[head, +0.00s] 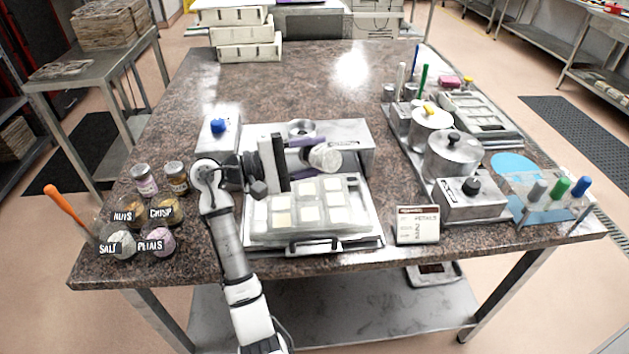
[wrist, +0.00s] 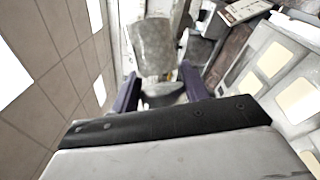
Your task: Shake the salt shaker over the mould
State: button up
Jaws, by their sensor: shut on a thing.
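My gripper (head: 307,154) has purple fingers and is shut on the salt shaker (head: 325,157). The shaker is pale and clear-sided, and it is tipped onto its side, its end pointing right. In the wrist view the shaker (wrist: 152,48) stands out beyond the fingers (wrist: 160,88). The mould (head: 375,222) is a pale tray with several square cavities, some holding cream-coloured fill. The shaker is above the back part of the mould, apart from it. The mould's cavities also show at the right of the wrist view (wrist: 272,60). No falling salt can be made out.
Jars (head: 175,178) and labelled bowls (head: 122,244) stand at the left. A metal unit (head: 352,142) is behind the mould, and a sign (head: 417,225) stands to its right. Lidded pots (head: 452,155) are further right.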

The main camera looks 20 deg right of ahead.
dwell(0.5)
jog(key=f+b, duration=0.2)
jog(key=f, duration=0.2)
jog(key=shift+s+f, duration=0.15)
jog(key=shift+s, duration=0.05)
